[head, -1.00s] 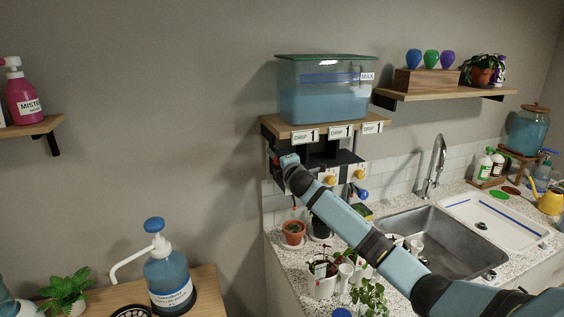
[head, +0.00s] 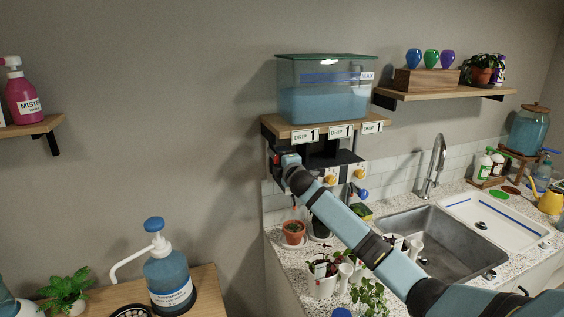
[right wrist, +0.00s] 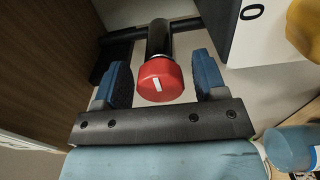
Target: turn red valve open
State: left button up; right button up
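The red valve (right wrist: 160,82) is a round red knob on a dark stem, with a white mark on its face, in the right wrist view. My right gripper (right wrist: 160,80) is open, with one blue-padded finger on each side of the knob. Gaps show between the knob and both fingers, so it is not gripped. In the head view my right gripper (head: 280,160) is under the left end of the tank shelf and mostly hides the red valve. My left gripper is in neither view.
A water tank (head: 324,103) stands on the wooden shelf above. A yellow knob (head: 331,179) and a blue knob (head: 363,194) are right of my gripper. Potted plants, including a terracotta pot (head: 293,232), stand on the counter below, left of the sink (head: 440,240).

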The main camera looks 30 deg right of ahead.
jog(key=shift+s, duration=0.1)
jog(key=b+v, duration=0.2)
jog(key=v, duration=1.1)
jog(key=shift+s+a, duration=0.15)
jog(key=shift+s, duration=0.15)
jog(key=s+a+f+m+g+y, duration=0.1)
jog(key=s+a+f+m+g, duration=0.2)
jog(key=s+a+f, duration=0.5)
jog(key=s+a+f+m+g+y, duration=0.1)
jog(key=s+a+f+m+g, duration=0.3)
jog(key=s+f, duration=0.65)
jog(key=s+a+f+m+g+y, duration=0.1)
jog(key=s+a+f+m+g, duration=0.15)
jog(key=s, duration=0.45)
jog(key=s+a+f+m+g+y, duration=0.15)
jog(key=s+a, duration=0.25)
jog(key=s, duration=0.4)
jog(key=s+a+f+m+g, duration=0.2)
jog(key=s+a+f+g, duration=0.1)
jog(key=s, duration=0.4)
jog(key=w+a+f+t+y+p, duration=0.2)
jog(key=w+a+f+t, duration=0.3)
jog(key=f, duration=0.4)
jog(key=shift+w+a+f+n+t+y+p, duration=0.4)
jog(key=shift+t+p, duration=0.35)
jog(key=shift+t, duration=0.45)
